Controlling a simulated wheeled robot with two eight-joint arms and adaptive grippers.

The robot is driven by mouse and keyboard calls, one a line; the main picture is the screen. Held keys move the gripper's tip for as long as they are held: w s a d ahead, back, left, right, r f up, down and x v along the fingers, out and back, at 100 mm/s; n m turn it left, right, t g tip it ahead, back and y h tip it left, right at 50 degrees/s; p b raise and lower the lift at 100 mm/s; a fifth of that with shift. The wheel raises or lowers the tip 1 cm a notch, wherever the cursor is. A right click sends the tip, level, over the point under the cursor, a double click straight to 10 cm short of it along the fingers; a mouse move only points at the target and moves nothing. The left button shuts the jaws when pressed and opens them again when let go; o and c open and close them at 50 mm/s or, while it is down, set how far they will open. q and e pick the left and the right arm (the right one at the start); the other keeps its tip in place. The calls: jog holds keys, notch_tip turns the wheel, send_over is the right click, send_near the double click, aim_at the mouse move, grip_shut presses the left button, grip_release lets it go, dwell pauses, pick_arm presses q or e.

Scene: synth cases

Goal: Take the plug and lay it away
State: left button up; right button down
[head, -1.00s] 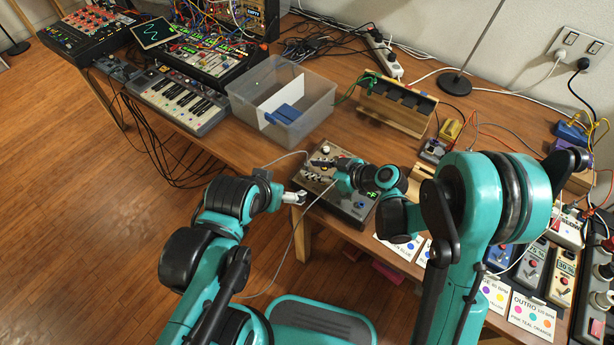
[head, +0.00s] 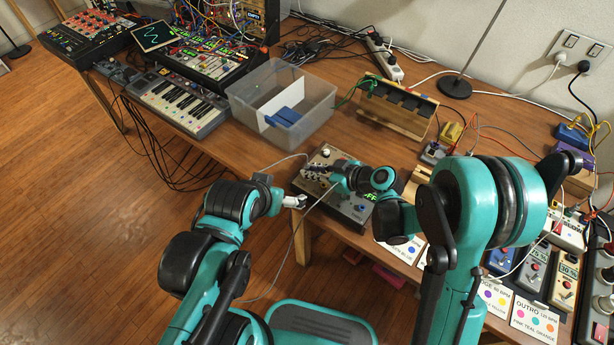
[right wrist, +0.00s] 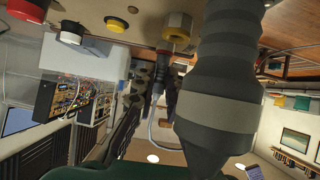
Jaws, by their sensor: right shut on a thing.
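My right gripper (head: 322,173) is over the back left of a grey pedal box (head: 350,208) with knobs and a green-lit display. A grey cable runs from the plug. The plug's front end is close to a gold nut (right wrist: 178,30) on the box; I cannot tell whether it is in a socket. In the head view the plug is too small and covered to make out. My left gripper (head: 296,201) is at the table's front edge, its jaws unclear.
A clear bin (head: 312,118) with a white divider and blue item stands behind the box. A wooden rack (head: 397,108) is behind it to the right. Several pedals and cards (head: 535,312) fill the right side. A thin cable (head: 297,238) hangs over the front edge.

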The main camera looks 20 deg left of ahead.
jog(key=shift+r, duration=0.2)
jog(key=shift+r+p, duration=1.2)
jog(key=shift+r, duration=0.55)
